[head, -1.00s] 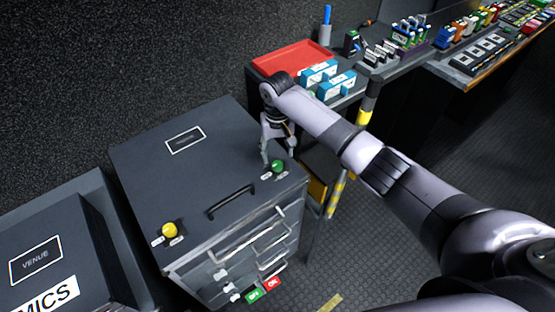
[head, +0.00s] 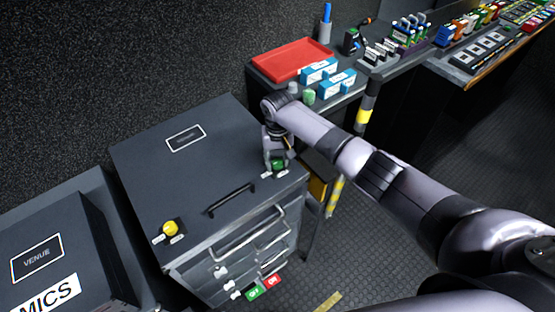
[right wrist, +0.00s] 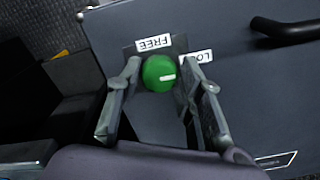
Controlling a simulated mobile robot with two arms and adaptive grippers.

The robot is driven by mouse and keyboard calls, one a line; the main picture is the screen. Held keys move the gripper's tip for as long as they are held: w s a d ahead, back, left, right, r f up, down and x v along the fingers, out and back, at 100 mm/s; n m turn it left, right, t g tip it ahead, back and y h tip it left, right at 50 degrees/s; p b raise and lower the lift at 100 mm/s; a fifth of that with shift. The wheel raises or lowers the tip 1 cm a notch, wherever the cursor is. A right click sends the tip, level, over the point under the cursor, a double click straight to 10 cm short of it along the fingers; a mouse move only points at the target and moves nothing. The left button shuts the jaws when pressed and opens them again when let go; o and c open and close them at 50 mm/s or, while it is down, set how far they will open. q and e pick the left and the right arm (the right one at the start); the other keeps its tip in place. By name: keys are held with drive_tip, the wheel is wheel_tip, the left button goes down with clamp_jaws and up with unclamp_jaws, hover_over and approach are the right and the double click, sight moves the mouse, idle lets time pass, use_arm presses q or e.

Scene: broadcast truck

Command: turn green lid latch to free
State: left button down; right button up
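The green lid latch (head: 278,165) is a round knob near the right edge of the dark case lid (head: 180,178). In the right wrist view the green latch (right wrist: 157,72) has a short white mark on its right side, toward the partly hidden "LO…" label (right wrist: 198,57). The "FREE" label (right wrist: 153,43) is just above the knob there. My right gripper (head: 276,168) is down over the latch. In the right wrist view its open fingers (right wrist: 163,68) stand on either side of the knob, with small gaps visible. My left gripper is out of view.
A black handle (head: 231,201) and a yellow latch (head: 169,229) sit on the same lid. A red tray (head: 290,60) and blue boxes (head: 330,78) are on the bench behind. A second case marked "VENUE" (head: 45,255) stands at the left.

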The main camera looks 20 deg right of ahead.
drive_tip(key=c, duration=0.7)
drive_tip(key=shift+o, duration=0.2)
drive_tip(key=shift+n, duration=0.3)
drive_tip(key=n+p, duration=0.1)
drive_tip(key=n, duration=0.1)
drive_tip(key=shift+r+n, duration=0.1)
drive_tip(key=shift+n, duration=0.2)
drive_tip(key=n, duration=0.3)
drive_tip(key=shift+n+p, duration=0.3)
drive_tip(key=shift+p, duration=0.1)
drive_tip(key=n, duration=0.4)
drive_tip(key=shift+d+n, duration=0.1)
drive_tip(key=shift+n, duration=0.2)
drive_tip(key=n, duration=0.5)
drive_tip(key=shift+w, duration=0.1)
